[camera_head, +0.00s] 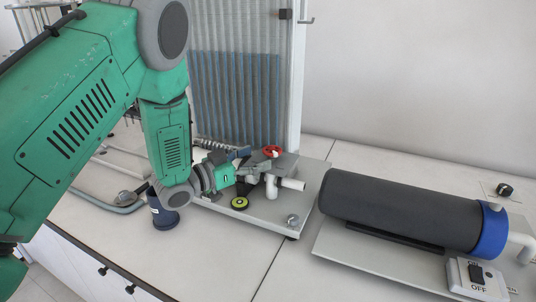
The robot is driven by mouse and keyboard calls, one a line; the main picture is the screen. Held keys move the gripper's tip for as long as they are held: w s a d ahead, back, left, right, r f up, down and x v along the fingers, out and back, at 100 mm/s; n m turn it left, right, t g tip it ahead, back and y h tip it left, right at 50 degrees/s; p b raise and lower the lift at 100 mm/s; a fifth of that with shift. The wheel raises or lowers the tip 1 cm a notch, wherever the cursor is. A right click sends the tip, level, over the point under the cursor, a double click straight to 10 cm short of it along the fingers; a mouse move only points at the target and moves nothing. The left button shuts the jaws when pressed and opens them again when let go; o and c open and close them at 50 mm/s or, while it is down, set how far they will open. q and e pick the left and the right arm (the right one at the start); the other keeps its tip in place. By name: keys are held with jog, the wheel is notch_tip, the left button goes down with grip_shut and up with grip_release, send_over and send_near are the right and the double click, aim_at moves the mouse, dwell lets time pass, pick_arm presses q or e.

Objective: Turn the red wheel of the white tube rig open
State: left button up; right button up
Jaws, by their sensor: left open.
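The white tube rig (297,100) stands upright at the back centre, with a bank of vertical tubes partly filled with blue. Its red wheel (271,152) is at the foot of the tubes, above a grey fitting and a white pipe stub (292,184). My left gripper (254,180) is open and empty. It is just left of and below the wheel in the picture, close to the fitting. I cannot tell if a finger touches the fitting. My green left arm hides the left part of the rig. My right gripper is not in view.
A dark cylinder with a blue end (490,232) lies on a plate at the right, with an ON/OFF switch box (477,279) in front. A dark blue cup-like object (163,214) stands below my left wrist. The bench front between them is mostly clear.

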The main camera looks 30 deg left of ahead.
aim_at(268, 150)
pick_arm(q)
jog(key=v, duration=0.7)
jog(key=shift+a, duration=0.2)
jog(key=shift+m+g+h, duration=0.3)
jog(key=shift+m+h, duration=0.1)
jog(key=shift+h, duration=0.2)
jog(key=b+x, duration=0.2)
jog(key=x, duration=0.1)
jog(key=b+x, duration=0.2)
jog(key=x, duration=0.2)
jog(key=b+x, duration=0.1)
jog(key=x, duration=0.2)
jog(key=shift+w+a+b, duration=0.25)
jog(key=shift+w+b, duration=0.15)
jog(key=shift+w, duration=0.15)
jog(key=shift+w+d, duration=0.2)
jog(key=shift+d+r, duration=0.1)
jog(key=shift+d, duration=0.1)
